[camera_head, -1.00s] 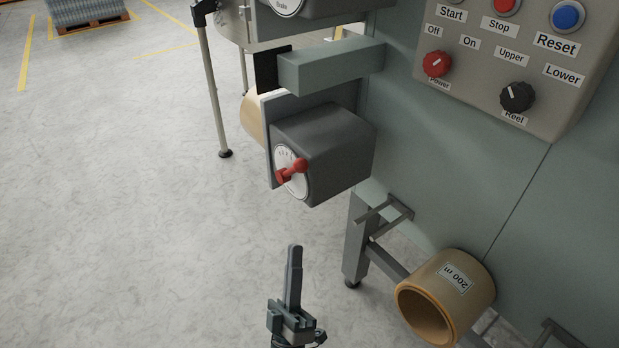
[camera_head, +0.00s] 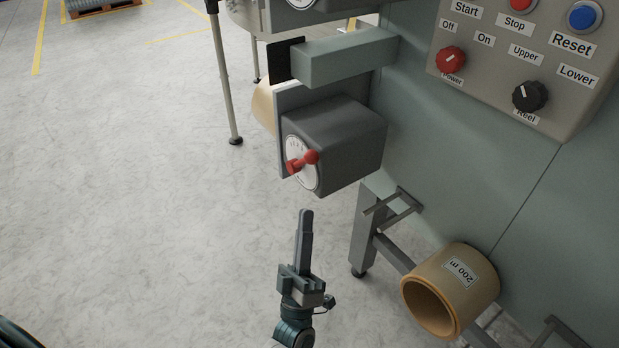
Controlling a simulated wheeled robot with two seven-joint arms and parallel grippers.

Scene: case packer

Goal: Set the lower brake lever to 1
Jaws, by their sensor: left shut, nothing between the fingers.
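The lower brake lever (camera_head: 302,161) is a red handle with a round knob on a white dial (camera_head: 297,147). The dial is on the front face of a dark grey box (camera_head: 345,138) on the machine's left side. The dial's numbers are too small to read. The lever's knob points to the right and slightly up. My left gripper (camera_head: 306,213) is below the lever and apart from it, with its fingers pointing up. It is shut and empty. My right gripper is not in view.
A green-grey block (camera_head: 345,57) juts out above the brake box. The control panel (camera_head: 520,70) with buttons and knobs is at the upper right. A tan tape roll (camera_head: 478,280) sits low at the right.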

